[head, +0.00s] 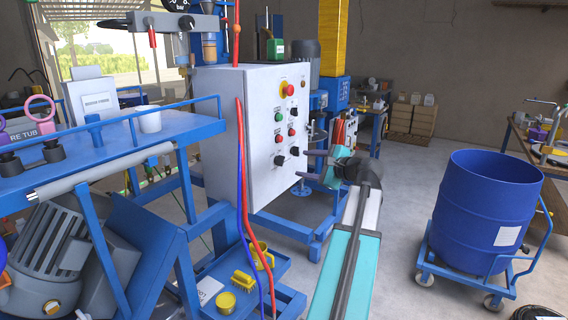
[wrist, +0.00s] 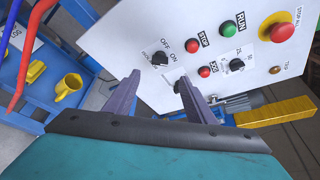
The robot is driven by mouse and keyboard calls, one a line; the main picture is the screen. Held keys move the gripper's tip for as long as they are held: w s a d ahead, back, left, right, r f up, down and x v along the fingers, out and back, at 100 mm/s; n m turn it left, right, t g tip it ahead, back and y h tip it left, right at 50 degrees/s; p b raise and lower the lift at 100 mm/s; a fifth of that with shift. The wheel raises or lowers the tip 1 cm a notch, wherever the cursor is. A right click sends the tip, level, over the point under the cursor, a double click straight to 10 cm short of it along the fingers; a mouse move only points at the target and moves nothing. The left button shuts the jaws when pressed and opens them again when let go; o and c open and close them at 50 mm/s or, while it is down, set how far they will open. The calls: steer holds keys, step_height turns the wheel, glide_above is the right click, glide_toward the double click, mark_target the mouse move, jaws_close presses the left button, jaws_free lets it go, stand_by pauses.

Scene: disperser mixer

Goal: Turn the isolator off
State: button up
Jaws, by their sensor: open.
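The isolator is a black rotary knob (wrist: 160,59) with OFF and ON labels on the white control panel (wrist: 125,35). In the head view the panel (head: 262,100) faces right, and the isolator knob (head: 281,160) appears to be the lower left one. I cannot tell for sure which label the knob points to. My gripper (wrist: 160,82) is open and empty, its two fingers pointing at the panel just below the knob in the wrist view. In the head view my gripper (head: 307,164) is just right of the panel's lower edge, apparently not touching it.
The panel also carries a red emergency stop (head: 288,89), red and green buttons and other knobs close by. Red and blue hoses (head: 243,190) hang left of the panel. A blue drum (head: 485,210) stands on a wheeled dolly at right. Open floor lies between.

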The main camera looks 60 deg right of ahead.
mark_target(283, 162)
steer(key=p+x, duration=0.3)
steer(key=x, duration=0.8)
steer(key=shift+w+d+f, duration=0.1)
steer(key=shift+w, duration=0.2)
steer(key=c, duration=1)
steer(key=shift+a+f, duration=0.15)
steer(key=shift+a, duration=0.3)
steer(key=shift+d+b, duration=0.3)
